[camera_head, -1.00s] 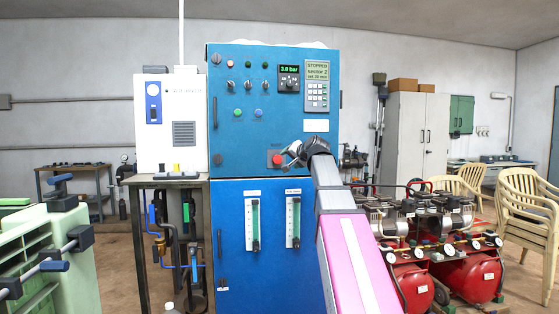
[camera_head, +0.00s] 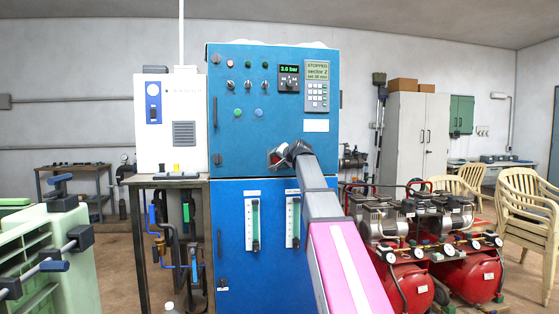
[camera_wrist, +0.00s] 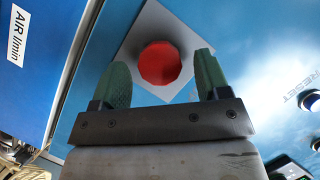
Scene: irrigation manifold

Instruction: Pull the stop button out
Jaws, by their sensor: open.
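The red stop button (camera_wrist: 159,63) sits on a pale square plate (camera_wrist: 143,28) on the blue cabinet front. In the wrist view it lies between and just beyond the two green fingertips of my gripper (camera_wrist: 162,78). In the head view my gripper (camera_head: 278,157) is at the cabinet's upper door and hides most of the button.
The blue cabinet (camera_head: 232,140) carries a display, a keypad (camera_head: 317,97), knobs and coloured buttons above. Two flow gauges (camera_head: 253,222) are on the lower door.

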